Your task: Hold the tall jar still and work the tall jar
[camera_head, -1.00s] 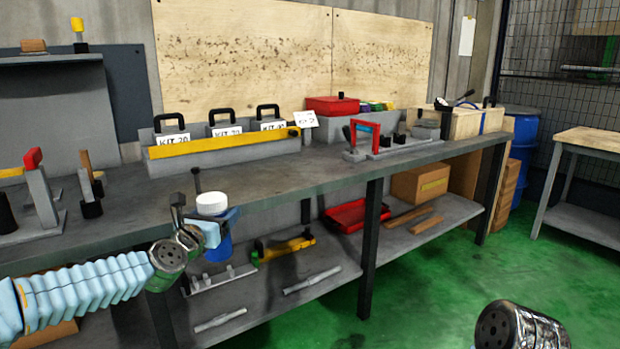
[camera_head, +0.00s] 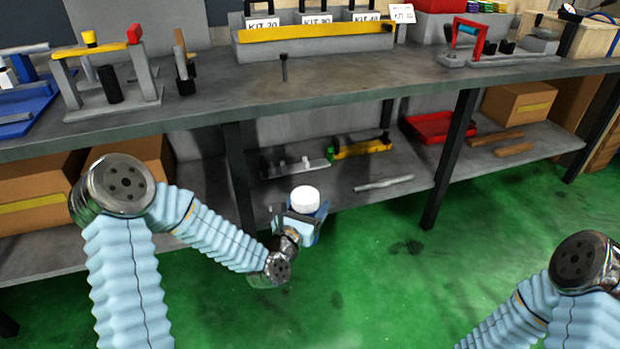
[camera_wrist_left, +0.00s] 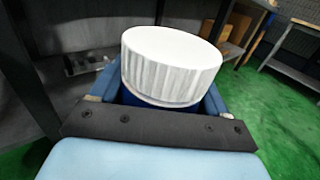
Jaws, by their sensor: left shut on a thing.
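The tall jar has a white ribbed lid (camera_head: 305,198) and a blue body, mostly hidden by my gripper. My left gripper (camera_head: 302,220) is shut on the jar and holds it off the bench, in front of the lower shelf, above the green floor. In the left wrist view the white lid (camera_wrist_left: 172,68) stands above the jaws, with a strip of the blue body below it. The lid sits on the jar. Of my right arm only links show at the lower right of the head view; its gripper is out of frame.
The grey workbench (camera_head: 350,82) runs behind the jar, with a yellow-topped fixture (camera_head: 110,105) at left and kit bins (camera_head: 318,46) at the back. The lower shelf (camera_head: 350,205) holds several tools and a red tray (camera_head: 428,129). The green floor (camera_head: 400,280) in front is clear.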

